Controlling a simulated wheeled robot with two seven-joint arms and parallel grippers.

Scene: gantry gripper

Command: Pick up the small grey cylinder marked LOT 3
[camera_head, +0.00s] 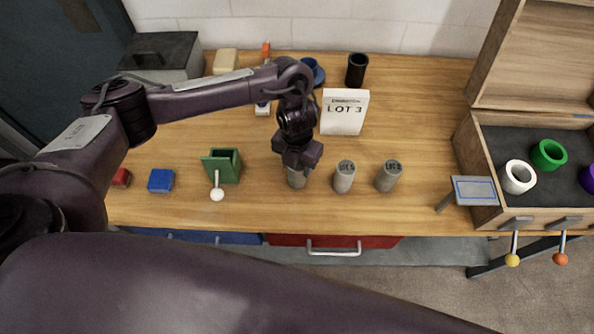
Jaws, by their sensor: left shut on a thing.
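Three small grey cylinders stand in a row on the wooden table. The left one (297,180) is under my left gripper (297,167), which points down and is shut on its top. The gripper hides that cylinder's top, so its marking does not show. The middle cylinder (344,178) and the right cylinder (387,177) stand free to the right, with dark lettering on top too small to read surely. A white card (344,112) reading LOT 3 stands behind them. My right gripper is not in view.
A green holder (224,166) with a white-knobbed lever and a blue block (161,180) lie left. A black cup (356,70) stands at the back. An open wooden case (463,150) with coloured rings stands right. The table between the right cylinder and the case is mostly clear.

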